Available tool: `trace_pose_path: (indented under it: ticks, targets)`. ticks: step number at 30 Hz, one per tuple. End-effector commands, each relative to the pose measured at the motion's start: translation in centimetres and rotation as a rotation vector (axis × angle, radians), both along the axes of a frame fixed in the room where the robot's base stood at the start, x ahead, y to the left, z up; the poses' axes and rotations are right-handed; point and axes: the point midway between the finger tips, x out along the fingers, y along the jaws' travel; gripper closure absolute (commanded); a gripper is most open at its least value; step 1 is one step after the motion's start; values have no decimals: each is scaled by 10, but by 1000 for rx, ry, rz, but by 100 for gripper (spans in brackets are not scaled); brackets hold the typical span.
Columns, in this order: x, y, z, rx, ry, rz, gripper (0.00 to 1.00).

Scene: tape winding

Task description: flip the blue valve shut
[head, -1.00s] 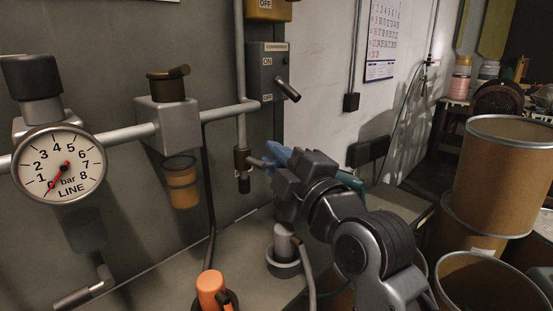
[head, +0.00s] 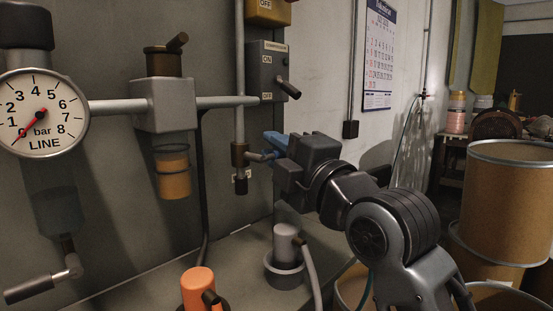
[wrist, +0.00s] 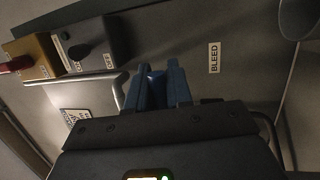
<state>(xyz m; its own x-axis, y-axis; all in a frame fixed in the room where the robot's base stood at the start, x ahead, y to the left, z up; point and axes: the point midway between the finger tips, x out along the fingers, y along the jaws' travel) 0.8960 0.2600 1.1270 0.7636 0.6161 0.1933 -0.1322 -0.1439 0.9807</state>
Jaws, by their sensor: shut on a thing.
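The blue valve handle (wrist: 155,86) shows in the wrist view as a narrow blue piece between the two dark blue fingers of my gripper (wrist: 157,82). The fingers are shut on it, one on each side, and hide most of it. In the head view, my gripper (head: 277,142) reaches in from the right to a short stub beside the brass fitting (head: 240,155) on the vertical pipe. There I cannot separate the blue handle clearly from the fingers.
A LINE gauge (head: 38,110) reads near 0 at left. A filter with an amber bowl (head: 172,175), an ON/OFF switch box (head: 266,70), an orange-capped fitting (head: 198,290) and a grey cylinder (head: 286,245) surround the arm. A fibre drum (head: 508,215) stands at right. A BLEED label (wrist: 214,58) shows in the wrist view.

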Motion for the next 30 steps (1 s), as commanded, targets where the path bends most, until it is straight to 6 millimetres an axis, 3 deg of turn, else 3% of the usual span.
trace_pose_path:
  ticks: [5,6,12,22,30]
  targets:
    - [0,0,0,-1,0,0,100]
    - [0,0,0,-1,1,0,77]
    - [0,0,0,-1,1,0,59]
    - [-5,-4,-2,1,1,0,59]
    - [-38,-31,-11,1,1,-2,59]
